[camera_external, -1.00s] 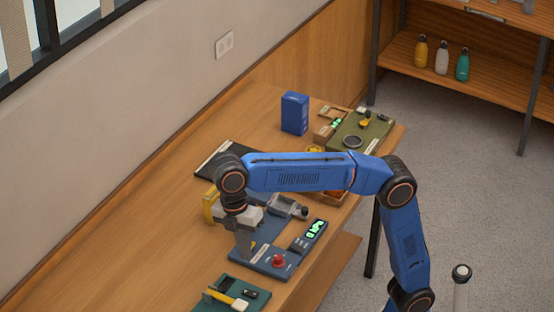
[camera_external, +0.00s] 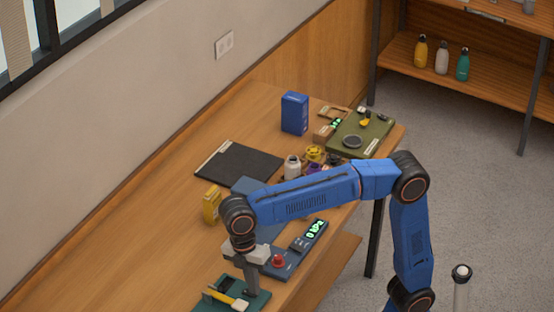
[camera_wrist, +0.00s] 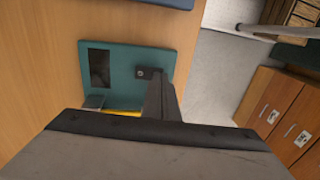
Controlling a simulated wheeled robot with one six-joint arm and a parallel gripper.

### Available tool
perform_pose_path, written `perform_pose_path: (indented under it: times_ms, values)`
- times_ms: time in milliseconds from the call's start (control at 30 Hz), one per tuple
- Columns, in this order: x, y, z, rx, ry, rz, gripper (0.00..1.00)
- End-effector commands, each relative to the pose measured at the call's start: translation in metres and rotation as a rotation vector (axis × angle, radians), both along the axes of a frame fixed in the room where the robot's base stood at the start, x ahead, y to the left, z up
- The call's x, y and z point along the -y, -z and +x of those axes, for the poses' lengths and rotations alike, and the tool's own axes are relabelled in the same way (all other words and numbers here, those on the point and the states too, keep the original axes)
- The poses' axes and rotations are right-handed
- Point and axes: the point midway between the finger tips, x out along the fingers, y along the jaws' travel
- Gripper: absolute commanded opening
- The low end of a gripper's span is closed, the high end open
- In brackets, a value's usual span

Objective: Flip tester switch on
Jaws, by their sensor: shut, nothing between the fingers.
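A green board (camera_external: 262,301) with a yellow lever (camera_external: 226,298) lies at the near end of the bench. In the wrist view the board (camera_wrist: 125,62) shows a dark rectangle (camera_wrist: 98,68) and a bit of yellow (camera_wrist: 122,112). My gripper (camera_external: 252,292) is shut and empty, pointing down at the board's right side. I cannot tell whether it touches. Behind it is a blue unit (camera_external: 287,268) with a red knob (camera_external: 278,261) and a lit green display (camera_external: 314,229). I cannot tell which part is the tester switch; my gripper hides some of the board.
A yellow box (camera_external: 212,205), a black mat (camera_external: 240,163), a white jar (camera_external: 292,167) and a blue box (camera_external: 295,113) stand farther back. An olive board (camera_external: 375,135) is at the far end. The bench's left side is mostly bare.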

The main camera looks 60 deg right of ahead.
Motion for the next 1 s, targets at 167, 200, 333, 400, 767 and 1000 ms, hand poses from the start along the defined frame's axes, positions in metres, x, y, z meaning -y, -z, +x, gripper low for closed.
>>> perform_pose_path:
  times_ms: [167,200,333,400,767,1000]
  values:
    - [0.0,0.0058,-0.0009,0.001,0.0,0.001,0.0]
    - [0.0,0.0061,-0.001,0.001,0.0,0.001,0.0]
    - [0.0,0.0059,-0.0008,0.001,0.0,0.001,0.0]
    - [0.0,0.0059,-0.0008,0.001,0.0,0.001,0.0]
    - [0.0002,0.0095,-0.0027,0.046,0.001,0.0,0.0]
    - [0.0,0.0088,0.0005,0.045,0.002,0.0,0.0]
